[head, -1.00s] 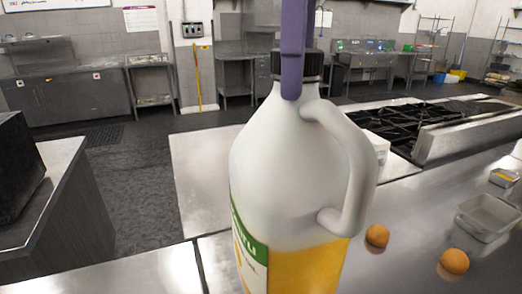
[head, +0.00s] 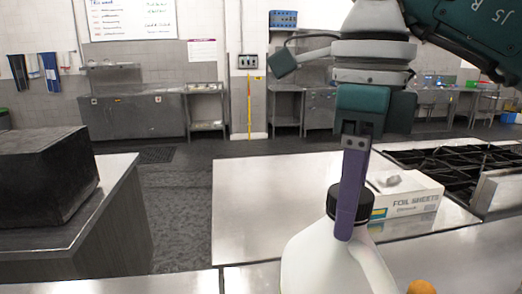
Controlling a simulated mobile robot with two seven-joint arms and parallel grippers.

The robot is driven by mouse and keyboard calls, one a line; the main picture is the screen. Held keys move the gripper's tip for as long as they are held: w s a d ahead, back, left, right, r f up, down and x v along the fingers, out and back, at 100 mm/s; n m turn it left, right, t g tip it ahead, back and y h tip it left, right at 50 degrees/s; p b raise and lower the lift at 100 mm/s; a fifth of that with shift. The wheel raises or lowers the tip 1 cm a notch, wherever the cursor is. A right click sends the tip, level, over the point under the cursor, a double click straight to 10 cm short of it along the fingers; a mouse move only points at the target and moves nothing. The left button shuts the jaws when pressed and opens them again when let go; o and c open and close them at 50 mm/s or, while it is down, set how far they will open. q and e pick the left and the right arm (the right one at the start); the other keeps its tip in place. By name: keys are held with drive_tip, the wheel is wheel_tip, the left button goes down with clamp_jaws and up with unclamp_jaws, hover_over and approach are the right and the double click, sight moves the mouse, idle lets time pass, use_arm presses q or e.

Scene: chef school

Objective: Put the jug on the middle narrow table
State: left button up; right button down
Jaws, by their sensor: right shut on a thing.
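The jug (head: 318,262) is a large white plastic bottle with a black cap, at the bottom centre of the head view. Its lower part is cut off by the picture edge. My right gripper (head: 345,228) comes down from above and is shut on the jug at its capped neck. One purple finger shows in front of the cap; the other is hidden. Narrow steel tables stand along the back wall, one left of the yellow strip (head: 206,108) and one right of it (head: 285,108). I cannot tell which is the middle one. My left gripper is not in view.
A steel counter (head: 262,195) spreads around the jug, with a foil sheets box (head: 408,197) close behind it and a black stove (head: 450,165) to the right. An orange fruit (head: 421,287) lies at the bottom. A dark box (head: 45,175) stands on the left counter. Floor between is clear.

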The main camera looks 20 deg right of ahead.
wheel_tip(320, 180, down, 4)
drive_tip(key=shift+p, duration=0.6)
drive_tip(key=shift+f+p, duration=0.4)
drive_tip(key=shift+f, duration=1.7)
drive_tip(key=shift+w+f, duration=0.1)
drive_tip(key=shift+f, duration=0.25)
drive_tip(key=shift+c, duration=1.1)
unclamp_jaws()
drive_tip(key=shift+d+f, duration=0.1)
drive_tip(key=shift+f, duration=0.05)
drive_tip(key=shift+r, duration=0.35)
wheel_tip(320, 180, up, 10)
drive_tip(key=b, duration=0.2)
drive_tip(key=shift+r+b, duration=0.1)
drive_tip(key=shift+b, duration=0.2)
drive_tip(key=shift+r, duration=0.65)
